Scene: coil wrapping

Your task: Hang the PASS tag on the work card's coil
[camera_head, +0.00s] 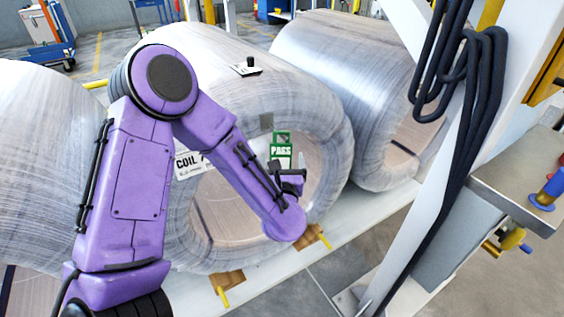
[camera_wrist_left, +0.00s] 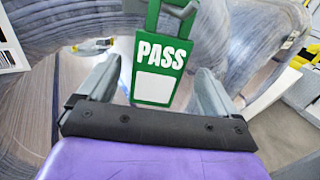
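The green PASS tag (camera_head: 281,152) is upright in front of the middle coil's (camera_head: 240,80) near end face, below a small grey patch (camera_head: 267,121). My left gripper (camera_head: 293,172) is just below and beside the tag. In the left wrist view the tag (camera_wrist_left: 160,65) shows its white lettering and blank white panel. The left gripper's two fingers (camera_wrist_left: 155,92) stand wide apart on either side of the tag's lower part, with gaps to it. A grey bar crosses the tag's top there. A white label reading "COIL" (camera_head: 187,165) is partly hidden by my arm. My right gripper is not in view.
Other coils stand to the left (camera_head: 38,150) and right (camera_head: 355,90). A white post with black cables (camera_head: 455,120) and a metal table (camera_head: 520,175) stand at right.

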